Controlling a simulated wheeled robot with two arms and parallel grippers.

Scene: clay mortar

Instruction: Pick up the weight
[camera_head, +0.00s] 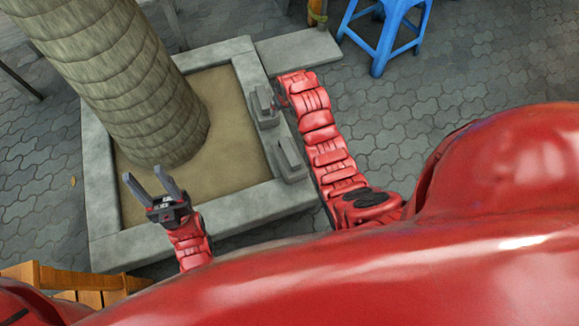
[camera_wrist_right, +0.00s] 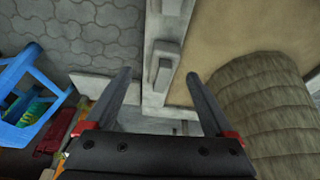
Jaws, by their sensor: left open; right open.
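Two grey block-like pieces rest on the right ledge of the stone planter; either could be the weight, and I cannot tell which. The far grey block (camera_head: 265,108) is by the end of my right arm, and the near grey block (camera_head: 290,158) lies closer to me. In the right wrist view my right gripper (camera_wrist_right: 159,74) is open and empty, with one grey block (camera_wrist_right: 165,62) showing ahead between its fingertips. The other block (camera_wrist_right: 172,7) is at the top edge. My left gripper (camera_head: 144,174) is open and empty over the planter's near left part.
The stone planter (camera_head: 100,185) holds sandy soil and a thick trunk (camera_head: 125,80), also large in the right wrist view (camera_wrist_right: 265,110). A blue stool (camera_head: 380,38) stands at the back right. A wooden slatted item (camera_head: 90,285) is at lower left. Open paving (camera_head: 480,60) lies right.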

